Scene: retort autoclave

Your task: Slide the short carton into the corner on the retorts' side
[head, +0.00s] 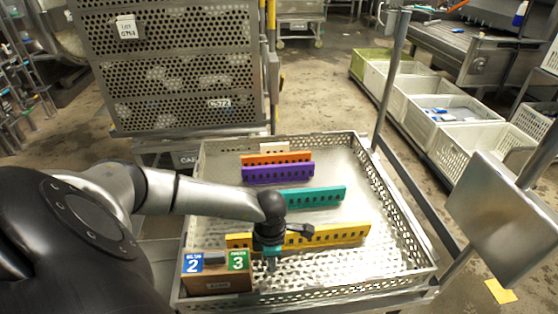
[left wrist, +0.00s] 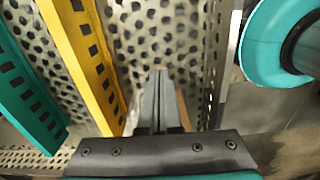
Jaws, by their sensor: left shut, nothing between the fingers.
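A short brown carton (head: 217,284) sits inside the perforated metal tray (head: 403,278), at its front left corner, close to the left and front walls. Blue "2" and green "3" labels show at its top. My left gripper (head: 271,264) is shut and empty, pointing down into the tray just right of the carton. Whether it touches the carton cannot be told. In the left wrist view the closed fingers (left wrist: 160,95) stand over the perforated floor, with a small brown patch showing just right of them. My right gripper is not in view.
A yellow slotted strip (head: 335,235) stands right behind my left gripper. Teal (head: 312,197), purple (head: 277,172) and orange (head: 262,159) strips stand farther back. A perforated cage (head: 175,75) is behind the tray. Bare tray floor lies to the right.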

